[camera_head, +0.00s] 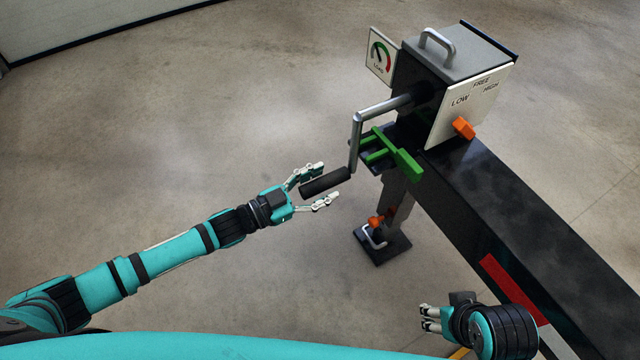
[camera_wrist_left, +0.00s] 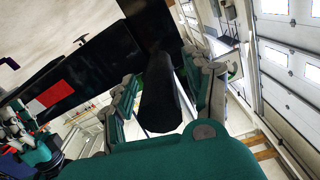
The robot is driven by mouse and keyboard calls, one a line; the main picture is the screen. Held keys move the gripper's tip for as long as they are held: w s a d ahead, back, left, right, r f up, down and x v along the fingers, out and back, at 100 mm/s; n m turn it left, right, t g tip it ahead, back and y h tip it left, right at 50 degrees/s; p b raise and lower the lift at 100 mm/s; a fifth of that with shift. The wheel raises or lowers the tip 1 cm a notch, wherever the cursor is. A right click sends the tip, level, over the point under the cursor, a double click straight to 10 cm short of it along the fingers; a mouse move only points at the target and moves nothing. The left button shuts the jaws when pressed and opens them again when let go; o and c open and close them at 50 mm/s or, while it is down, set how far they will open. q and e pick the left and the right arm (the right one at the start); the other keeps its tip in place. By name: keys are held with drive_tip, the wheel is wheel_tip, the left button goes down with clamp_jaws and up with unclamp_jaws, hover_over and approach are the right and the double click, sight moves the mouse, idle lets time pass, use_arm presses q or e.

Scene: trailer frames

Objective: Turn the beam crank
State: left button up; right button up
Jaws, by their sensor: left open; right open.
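The beam crank (camera_head: 356,137) is a grey metal arm with a black cylindrical grip (camera_head: 325,183), attached to the gearbox (camera_head: 447,75) on the black beam (camera_head: 520,215). My left gripper (camera_head: 319,186) is open, with its fingers on either side of the black grip. In the left wrist view the grip (camera_wrist_left: 160,95) lies between the two open fingers (camera_wrist_left: 160,100). I cannot tell whether the fingers touch it. My right gripper (camera_head: 432,318) is open and empty at the lower right, near the beam.
A green lever (camera_head: 405,160) sits just right of the crank arm. An orange selector (camera_head: 463,128) is on the panel marked LOW, FREE, HIGH. A load gauge (camera_head: 380,55) stands behind. A support leg with a dark foot (camera_head: 383,246) is below. The floor at left is clear.

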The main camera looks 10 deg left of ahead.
use_arm(q)
clamp_jaws()
idle(0.3)
idle(0.3)
